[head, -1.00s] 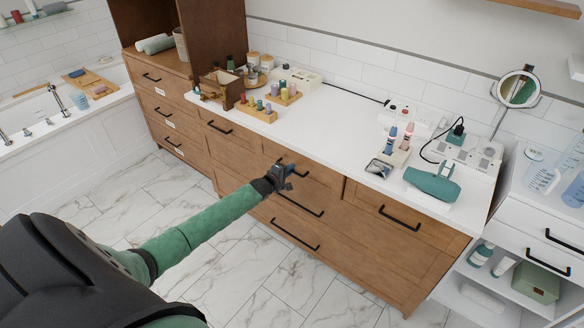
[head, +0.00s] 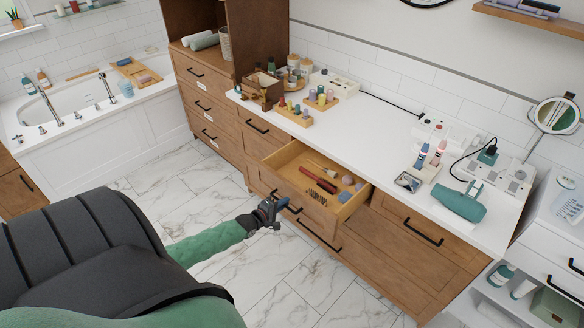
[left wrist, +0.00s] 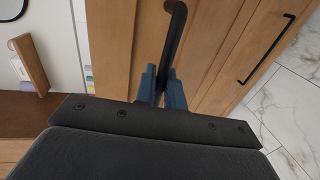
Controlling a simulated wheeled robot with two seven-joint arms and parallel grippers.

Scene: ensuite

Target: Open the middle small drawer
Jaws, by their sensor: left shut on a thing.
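The middle small drawer (head: 314,205) of the wooden vanity is pulled well out in the head view. Inside it lie a red item, a dark comb-like item and several small things. My left gripper (head: 270,207) is at the drawer's front, shut on its black bar handle (head: 290,205). In the left wrist view the blue fingers (left wrist: 161,88) close around the black handle (left wrist: 174,38), which runs up between them. My right gripper is not in view.
A white countertop (head: 352,131) above carries bottles, trays and a teal hair dryer (head: 460,201). Closed drawers flank the open one, with a wide drawer below. Marble floor (head: 215,195) in front is clear.

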